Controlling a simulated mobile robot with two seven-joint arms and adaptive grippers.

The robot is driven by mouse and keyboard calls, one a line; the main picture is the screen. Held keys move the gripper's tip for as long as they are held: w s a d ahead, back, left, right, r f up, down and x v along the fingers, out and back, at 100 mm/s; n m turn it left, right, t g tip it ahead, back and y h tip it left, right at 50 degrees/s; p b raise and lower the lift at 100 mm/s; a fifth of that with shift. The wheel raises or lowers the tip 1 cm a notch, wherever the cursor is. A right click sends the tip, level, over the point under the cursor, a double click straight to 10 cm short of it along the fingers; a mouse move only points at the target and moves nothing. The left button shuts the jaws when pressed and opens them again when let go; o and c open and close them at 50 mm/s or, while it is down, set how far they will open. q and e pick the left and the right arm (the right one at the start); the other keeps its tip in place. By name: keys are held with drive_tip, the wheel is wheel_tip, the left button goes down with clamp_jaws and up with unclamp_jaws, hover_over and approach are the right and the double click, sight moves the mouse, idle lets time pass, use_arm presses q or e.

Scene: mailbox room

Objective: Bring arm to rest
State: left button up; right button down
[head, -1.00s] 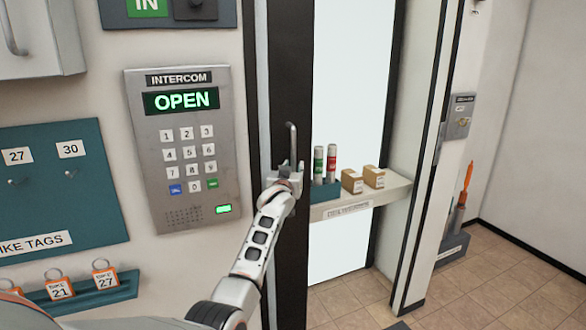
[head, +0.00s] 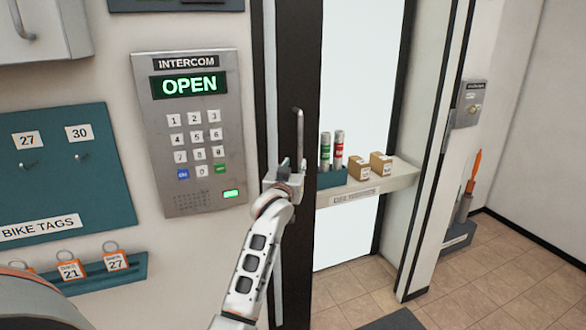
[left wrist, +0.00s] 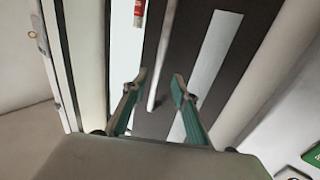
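My left gripper (head: 287,170) is in front of the dark door frame, close to the lower end of the upright metal door handle (head: 299,135). In the left wrist view its two teal fingers (left wrist: 161,88) stand apart. The handle bar (left wrist: 163,60) shows between and beyond the fingertips; I cannot tell whether they touch it. My left arm (head: 254,265) reaches up from the bottom of the head view. My right gripper is in neither view.
The intercom (head: 191,130) reading OPEN is on the wall to the left. The bike tag board (head: 60,180) and tag rack (head: 130,274) are further left. A shelf (head: 390,180) with canisters and small boxes is right of the handle. Tiled floor is open at lower right.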

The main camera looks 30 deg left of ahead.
use_arm(q)
drive_tip(key=shift+s+d, duration=0.2)
drive_tip(key=shift+s, duration=0.4)
drive_tip(key=s+d+f+m+g+h, duration=0.15)
drive_tip(key=s+d+f, duration=0.3)
drive_tip(key=f, duration=0.45)
drive_tip(key=s+d+f+m+h, duration=0.25)
drive_tip(key=s+f, duration=0.35)
drive_tip(key=f, duration=0.3)
drive_tip(key=s+d+f+m+g+h, duration=0.1)
drive_tip(key=s+d+f, duration=0.4)
drive_tip(key=f, duration=0.4)
drive_tip(key=s+d+f+m+g+h, duration=0.1)
drive_tip(key=s+d+f, duration=0.2)
drive_tip(key=s, duration=0.5)
drive_tip(key=s+d+f+m+g+h, duration=0.1)
drive_tip(key=s+d+f, duration=0.2)
drive_tip(key=s+f, duration=0.3)
drive_tip(key=s+d+f+m+g+h, duration=0.1)
drive_tip(key=s+d+f, duration=0.3)
drive_tip(key=s, duration=0.8)
drive_tip(key=shift+f+g, duration=0.45)
drive_tip(key=shift+f, duration=0.1)
drive_tip(key=shift+a, duration=0.1)
